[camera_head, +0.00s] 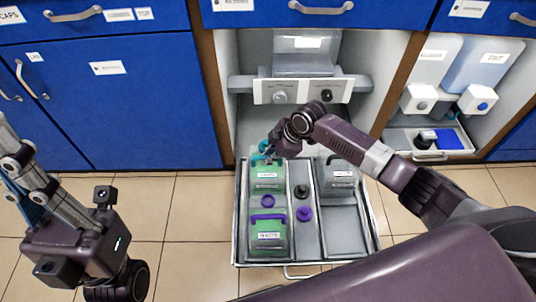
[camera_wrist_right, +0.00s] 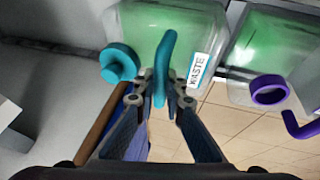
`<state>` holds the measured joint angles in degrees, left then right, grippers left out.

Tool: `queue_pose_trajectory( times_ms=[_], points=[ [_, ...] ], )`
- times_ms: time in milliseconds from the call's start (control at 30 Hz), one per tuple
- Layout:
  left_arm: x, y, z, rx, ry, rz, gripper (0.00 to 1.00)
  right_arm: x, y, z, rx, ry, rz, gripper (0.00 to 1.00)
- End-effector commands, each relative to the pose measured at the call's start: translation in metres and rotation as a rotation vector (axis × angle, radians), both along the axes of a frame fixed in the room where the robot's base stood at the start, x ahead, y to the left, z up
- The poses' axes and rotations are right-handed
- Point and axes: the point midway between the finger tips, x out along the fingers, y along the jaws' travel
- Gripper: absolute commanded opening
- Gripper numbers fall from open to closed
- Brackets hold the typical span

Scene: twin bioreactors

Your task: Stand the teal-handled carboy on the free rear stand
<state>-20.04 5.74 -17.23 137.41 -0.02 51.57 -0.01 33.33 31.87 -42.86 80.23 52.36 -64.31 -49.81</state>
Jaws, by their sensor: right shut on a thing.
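The teal-handled carboy (camera_head: 267,182) holds green liquid and is upright at the rear left of the pulled-out tray (camera_head: 237,250). My right gripper (camera_head: 268,156) is shut on its teal handle from above. The right wrist view shows both fingers around the handle (camera_wrist_right: 164,65), beside the teal cap (camera_wrist_right: 119,64) and a WASTE label (camera_wrist_right: 198,70). I cannot tell whether the carboy's base touches the tray; its underside is hidden. My left gripper (camera_head: 20,165) is far left, away from the tray, partly cut off by the frame; its opening is unclear.
A purple-handled carboy (camera_head: 268,240) stands front left in the tray. A grey carboy (camera_head: 341,178) is rear right; the front right is empty. Loose caps (camera_head: 304,213) lie in the middle channel. Behind is an open cabinet with a grey unit (camera_head: 303,90); a second bay is right.

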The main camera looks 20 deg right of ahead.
Motion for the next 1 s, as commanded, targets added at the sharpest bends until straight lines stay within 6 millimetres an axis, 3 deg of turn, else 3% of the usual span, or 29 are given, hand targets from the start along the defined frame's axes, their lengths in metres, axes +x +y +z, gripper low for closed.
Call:
queue_pose_trajectory(
  times_ms=[133, 167, 300, 667, 1000],
  points=[
    [0.0, 0.0, 0.001, 0.0, 0.0, 0.0, 0.0, 0.002, 0.001, 0.004, 0.004, -0.005, 0.0, 0.0],
    [0.0, 0.0, 0.001, 0.0, 0.0, 0.0, 0.0, -0.002, 0.0, -0.001, -0.001, 0.006, -0.001, 0.13],
    [0.0, 0.0, 0.001, 0.0, 0.0, 0.0, 0.0, -0.001, 0.0, -0.001, -0.001, 0.004, 0.0, 0.28],
    [0.0, 0.0, 0.005, 0.0, 0.0, 0.0, 0.0, -0.003, -0.003, 0.006, -0.001, 0.004, 0.0, 0.28],
    [0.004, 0.0, 0.036, 0.006, 0.016, 0.003, 0.0, -0.022, -0.022, 0.063, -0.002, 0.005, 0.0, 0.28]
  ],
)
